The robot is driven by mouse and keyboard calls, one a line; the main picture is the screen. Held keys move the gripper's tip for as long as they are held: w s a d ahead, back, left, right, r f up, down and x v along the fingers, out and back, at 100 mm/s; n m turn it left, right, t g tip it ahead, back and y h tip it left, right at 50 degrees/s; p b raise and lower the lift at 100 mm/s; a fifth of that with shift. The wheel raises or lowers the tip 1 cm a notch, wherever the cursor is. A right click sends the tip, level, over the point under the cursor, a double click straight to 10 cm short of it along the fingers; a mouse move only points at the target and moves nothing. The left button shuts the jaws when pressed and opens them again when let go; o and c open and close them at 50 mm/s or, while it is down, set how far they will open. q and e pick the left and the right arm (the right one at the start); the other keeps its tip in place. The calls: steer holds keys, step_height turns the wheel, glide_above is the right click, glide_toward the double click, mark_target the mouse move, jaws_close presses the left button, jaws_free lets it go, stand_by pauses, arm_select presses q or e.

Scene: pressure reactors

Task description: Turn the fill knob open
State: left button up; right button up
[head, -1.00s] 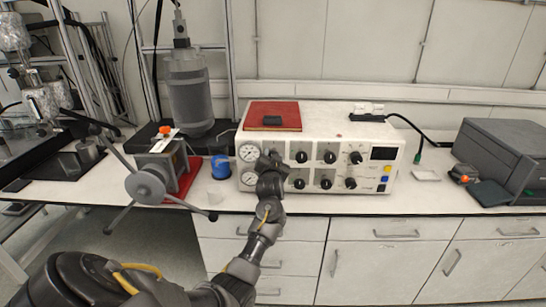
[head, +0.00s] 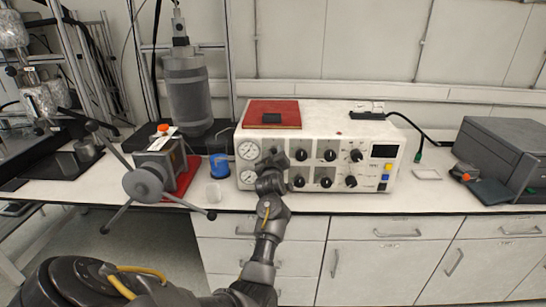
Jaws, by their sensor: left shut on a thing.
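The white control box (head: 345,121) stands on the bench with two round gauges at its left and two rows of black knobs (head: 329,155) on its front. My left gripper (head: 273,158) is at the left part of the front panel, just right of the gauges. It is shut on a knob there, which the gripper and wrist mostly hide. I cannot read the knob labels or tell how far the held knob is turned. My right gripper is not in view.
A vise-like device with a large spoked handwheel (head: 143,184) stands left of my arm. A blue cup (head: 219,166) and a small clear beaker (head: 213,193) are close by. A grey cylinder (head: 189,97) stands behind. A dark grey machine (head: 507,152) is at the right.

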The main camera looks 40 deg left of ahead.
arm_select(q)
steer(key=shift+n+b, duration=0.5)
steer(key=shift+n, duration=1)
steer(key=o, duration=1)
steer(key=shift+c, duration=0.2)
steer(key=shift+d, duration=0.1)
steer(key=shift+s+d+f, duration=0.1)
steer(key=shift+s+d, duration=0.1)
steer(key=shift+s, duration=0.05)
steer(key=b+v, duration=0.2)
steer(key=v, duration=0.8)
